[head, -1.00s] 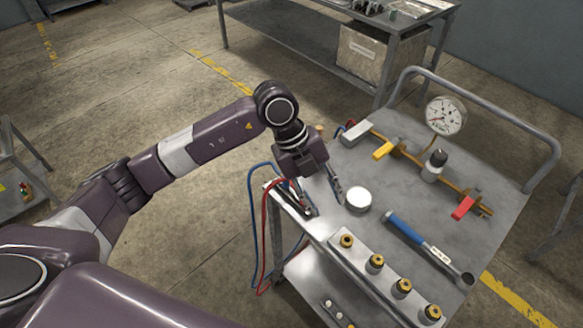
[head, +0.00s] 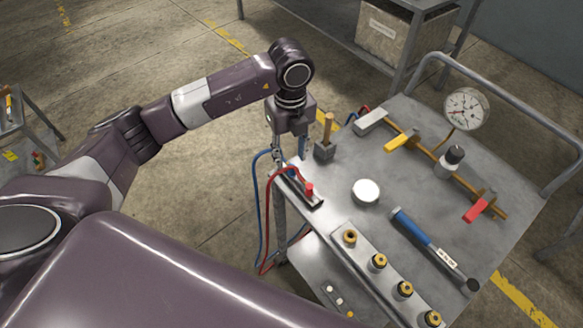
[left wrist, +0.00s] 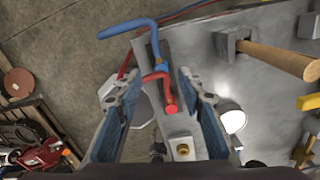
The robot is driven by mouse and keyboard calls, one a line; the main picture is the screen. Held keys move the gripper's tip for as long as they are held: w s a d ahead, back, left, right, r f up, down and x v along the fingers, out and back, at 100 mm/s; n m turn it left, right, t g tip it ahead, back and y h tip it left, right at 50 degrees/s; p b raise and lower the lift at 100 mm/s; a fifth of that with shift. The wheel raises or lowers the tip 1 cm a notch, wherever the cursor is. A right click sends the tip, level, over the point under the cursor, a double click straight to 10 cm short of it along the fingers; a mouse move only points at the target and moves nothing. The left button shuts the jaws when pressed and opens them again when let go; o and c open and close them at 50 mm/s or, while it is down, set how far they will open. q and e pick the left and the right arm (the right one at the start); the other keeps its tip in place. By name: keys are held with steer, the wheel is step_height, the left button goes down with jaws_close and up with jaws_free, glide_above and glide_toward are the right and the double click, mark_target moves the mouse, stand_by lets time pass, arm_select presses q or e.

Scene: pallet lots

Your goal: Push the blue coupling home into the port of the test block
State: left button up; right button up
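In the left wrist view a blue hose ends in a blue coupling (left wrist: 156,46) near a holder on the cart's edge. A red coupling (left wrist: 171,107) is close by and also shows in the head view (head: 309,189). The blue coupling cannot be made out clearly in the head view. My left gripper (head: 290,150) is beside the cart's left edge; in the wrist view (left wrist: 160,90) its fingers are apart with nothing gripped. A long block with several brass-topped ports (head: 364,258), possibly the test block, lies along the cart's near edge. My right gripper is not in view.
A wooden-handled mallet (head: 325,140) stands just right of my left gripper.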

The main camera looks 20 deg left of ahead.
mark_target(292, 166)
arm_select(q)
steer(key=shift+f, duration=0.15)
step_height(292, 166, down, 5)
steer(key=shift+d+r+p, duration=0.1)
steer(key=shift+r+p, duration=0.05)
steer(key=shift+p, duration=0.8)
steer(key=shift+f, duration=0.25)
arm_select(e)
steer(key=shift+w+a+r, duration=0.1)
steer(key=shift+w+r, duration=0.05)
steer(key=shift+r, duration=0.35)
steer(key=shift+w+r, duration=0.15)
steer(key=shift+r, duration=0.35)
arm_select(q)
steer(key=shift+c, duration=0.3)
jaws_close()
